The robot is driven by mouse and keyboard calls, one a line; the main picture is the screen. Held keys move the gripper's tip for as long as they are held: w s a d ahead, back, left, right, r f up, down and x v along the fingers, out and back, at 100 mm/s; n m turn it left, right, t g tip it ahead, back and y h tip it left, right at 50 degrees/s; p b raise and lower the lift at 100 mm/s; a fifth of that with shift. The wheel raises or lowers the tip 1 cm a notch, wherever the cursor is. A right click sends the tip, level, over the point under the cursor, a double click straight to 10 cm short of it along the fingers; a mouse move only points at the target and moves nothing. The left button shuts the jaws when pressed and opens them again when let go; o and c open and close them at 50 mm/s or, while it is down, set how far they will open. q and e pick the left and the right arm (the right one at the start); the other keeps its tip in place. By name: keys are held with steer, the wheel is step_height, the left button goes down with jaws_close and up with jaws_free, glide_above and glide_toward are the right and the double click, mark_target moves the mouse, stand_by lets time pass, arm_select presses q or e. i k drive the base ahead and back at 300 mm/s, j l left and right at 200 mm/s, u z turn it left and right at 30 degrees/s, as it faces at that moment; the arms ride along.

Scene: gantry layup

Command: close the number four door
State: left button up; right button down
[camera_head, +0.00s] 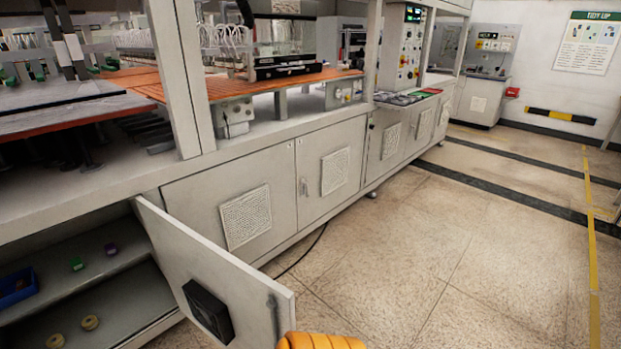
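An open grey cabinet door (215,285) stands swung outward at the lower left, hinged on its left side. It has a black square vent unit (208,311) on its inner face and a small handle (273,315) near its free edge. No number is readable on it, so I cannot tell from a label which door it is. The open cabinet (80,270) behind it shows two shelf levels. No gripper fingers are in view. An orange ribbed part shows at the bottom edge beside the door's free edge; I cannot tell what it belongs to.
Inside the cabinet are a blue bin (17,287), small green and purple items, and two tan rings. Closed doors with vents (246,217) continue to the right. A dark cable (303,252) lies on the floor. The tiled floor (440,260) at right is clear.

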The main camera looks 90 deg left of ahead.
mark_target(226, 298)
steer(key=i+j+u, duration=0.15)
steer(key=u, duration=0.3)
steer(key=i+u, duration=0.3)
steer(key=u, duration=0.15)
steer(key=i+u, duration=0.2)
steer(key=u, duration=0.25)
steer(key=i+l+u, duration=0.1)
steer(key=i+u, duration=0.15)
steer(key=u, duration=0.15)
steer(key=i+l+u, duration=0.15)
steer(key=u, duration=0.3)
steer(key=i+l+u, duration=0.2)
steer(key=u, duration=0.25)
steer(key=i+u, duration=0.15)
steer(key=u, duration=0.3)
steer(key=i+u, duration=0.15)
steer(key=u, duration=0.35)
steer(key=i+l+u, duration=0.15)
steer(key=u, duration=0.3)
steer(key=i+l+u, duration=0.1)
steer(key=u, duration=0.35)
steer(key=l+u, duration=0.25)
steer(key=u, duration=0.25)
steer(key=i+l+u, duration=0.25)
steer(key=u, duration=0.15)
steer(key=l, duration=0.1)
